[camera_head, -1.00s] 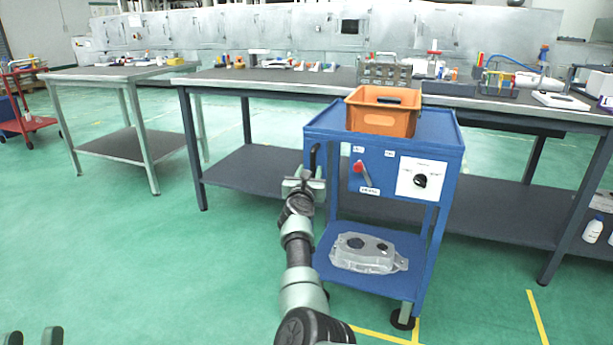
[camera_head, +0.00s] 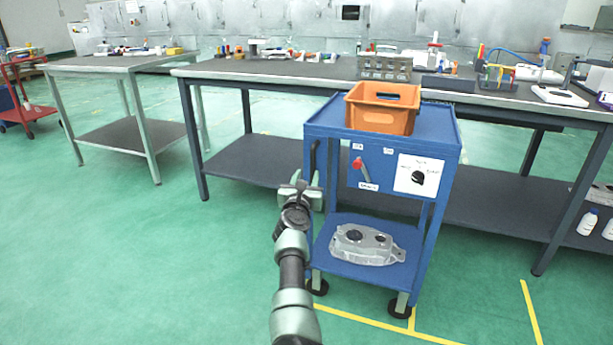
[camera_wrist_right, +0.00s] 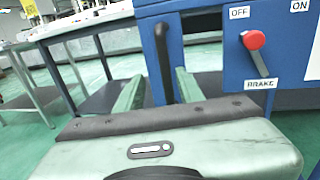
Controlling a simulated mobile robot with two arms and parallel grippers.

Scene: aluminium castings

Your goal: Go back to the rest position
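My right gripper (camera_head: 306,180) is open and empty at the left side of the blue trolley (camera_head: 440,135). In the right wrist view its two fingers (camera_wrist_right: 160,88) stand apart, with the trolley's black handle (camera_wrist_right: 162,60) seen beyond and between them. No grip on the handle shows. The handle (camera_head: 313,160) is upright on the trolley's left edge in the head view. My left gripper is not in view.
An orange crate (camera_head: 382,110) stands on the trolley top and a grey casting (camera_head: 365,245) lies on its lower shelf. A red brake lever (camera_head: 358,163) is on the front panel. Long workbenches (camera_head: 270,75) stand behind. Green floor at left is open.

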